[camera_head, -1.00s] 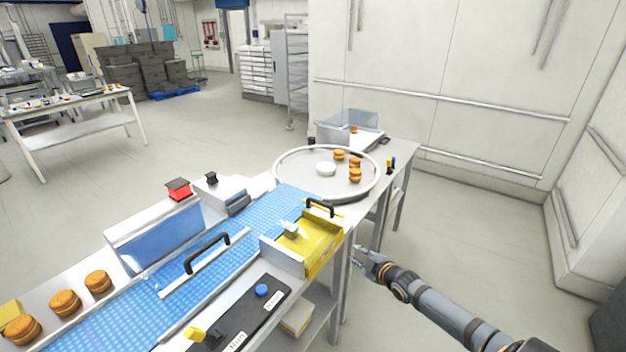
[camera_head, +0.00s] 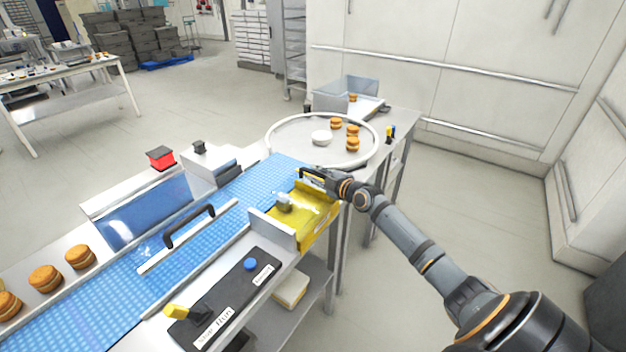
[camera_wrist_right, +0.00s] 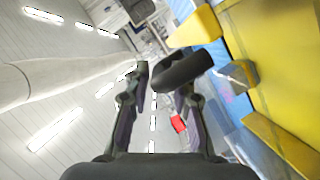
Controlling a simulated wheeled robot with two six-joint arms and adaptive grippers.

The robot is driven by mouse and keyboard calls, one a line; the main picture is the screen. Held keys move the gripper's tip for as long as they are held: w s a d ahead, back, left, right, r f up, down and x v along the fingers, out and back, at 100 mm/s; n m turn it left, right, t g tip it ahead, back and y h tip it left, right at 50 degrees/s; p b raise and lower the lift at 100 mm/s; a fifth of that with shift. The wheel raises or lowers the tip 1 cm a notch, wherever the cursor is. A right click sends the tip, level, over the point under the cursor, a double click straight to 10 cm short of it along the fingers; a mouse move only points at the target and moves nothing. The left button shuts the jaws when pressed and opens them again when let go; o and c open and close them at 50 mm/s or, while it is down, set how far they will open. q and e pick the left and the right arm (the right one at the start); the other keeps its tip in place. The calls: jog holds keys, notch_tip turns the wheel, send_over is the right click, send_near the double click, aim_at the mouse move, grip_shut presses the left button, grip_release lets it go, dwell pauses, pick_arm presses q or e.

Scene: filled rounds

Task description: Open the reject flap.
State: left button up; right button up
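The reject flap (camera_head: 316,218) is a yellow panel at the far right side of the blue conveyor in the head view. A black handle (camera_head: 304,177) stands at its far end. My right gripper (camera_head: 320,175) is at this handle, partly hiding it. In the right wrist view, my right gripper (camera_wrist_right: 162,88) has its two fingers apart, with the black handle (camera_wrist_right: 184,69) at the fingertips, overlapping the right finger. Whether the fingers touch it I cannot tell. The yellow flap (camera_wrist_right: 285,55) fills the right of that view. My left gripper is not in view.
A round table (camera_head: 277,146) with several filled rounds and a white bowl is just beyond the flap. A metal plate (camera_head: 272,229) borders the flap's near side. A black control panel (camera_head: 232,290) with a blue button lies nearer. The floor to the right is free.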

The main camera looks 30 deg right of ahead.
jog(key=shift+x, duration=0.8)
jog(key=shift+w, duration=0.1)
jog(key=shift+c, duration=0.4)
grip_shut()
